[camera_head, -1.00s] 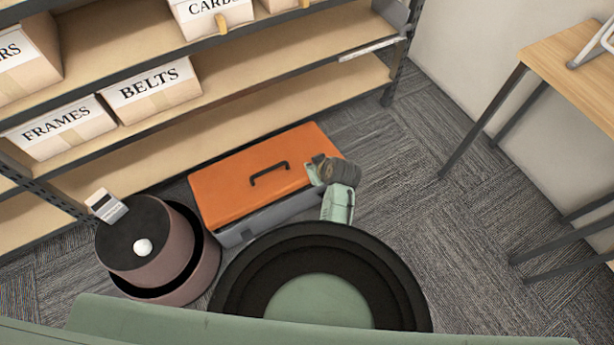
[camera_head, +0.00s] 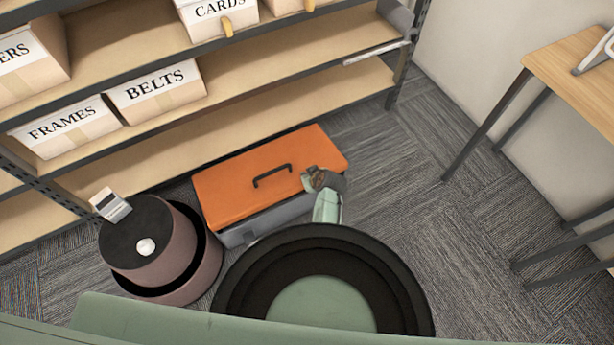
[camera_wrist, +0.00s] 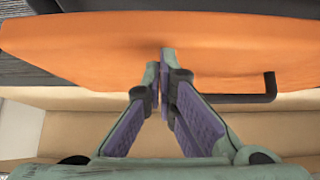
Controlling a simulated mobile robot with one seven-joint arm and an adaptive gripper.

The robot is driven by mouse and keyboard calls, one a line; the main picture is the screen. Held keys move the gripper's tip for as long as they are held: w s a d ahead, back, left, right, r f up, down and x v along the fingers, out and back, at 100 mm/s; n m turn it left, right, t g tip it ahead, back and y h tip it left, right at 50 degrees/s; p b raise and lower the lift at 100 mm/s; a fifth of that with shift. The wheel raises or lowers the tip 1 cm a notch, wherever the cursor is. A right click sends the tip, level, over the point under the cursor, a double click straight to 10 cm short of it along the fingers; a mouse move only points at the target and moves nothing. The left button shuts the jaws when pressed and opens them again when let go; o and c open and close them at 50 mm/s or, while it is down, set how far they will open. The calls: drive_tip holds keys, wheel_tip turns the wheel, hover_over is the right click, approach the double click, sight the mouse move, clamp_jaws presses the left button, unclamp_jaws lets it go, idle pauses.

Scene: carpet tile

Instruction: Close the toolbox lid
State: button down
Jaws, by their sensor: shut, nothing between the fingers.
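The toolbox stands on the carpet in front of the shelf, with a grey body (camera_head: 268,221) and an orange lid (camera_head: 243,187) with a dark handle (camera_head: 271,175). The lid lies over the body, down or nearly down; I cannot tell whether it is flush. My gripper (camera_head: 309,180) is at the right part of the lid, right of the handle. In the wrist view, my gripper (camera_wrist: 161,62) has its fingertips together in front of the orange lid (camera_wrist: 90,45), with nothing between them. The handle (camera_wrist: 269,86) is to their right. Whether they touch the lid is unclear.
A shelf (camera_head: 240,127) with labelled boxes stands behind the toolbox. A round brownish container (camera_head: 150,245) with a small white device (camera_head: 110,205) is close at the left. A wooden table (camera_head: 570,70) stands at the right. Carpet between toolbox and table is clear.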

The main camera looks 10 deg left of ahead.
drive_tip(key=shift+f, duration=0.1)
drive_tip(key=f+b, duration=0.1)
drive_tip(key=s+f+b, duration=0.1)
drive_tip(key=d+f+b, duration=0.1)
drive_tip(key=f, duration=0.1)
drive_tip(key=shift+s+b, duration=0.15)
drive_tip(key=shift+b, duration=0.25)
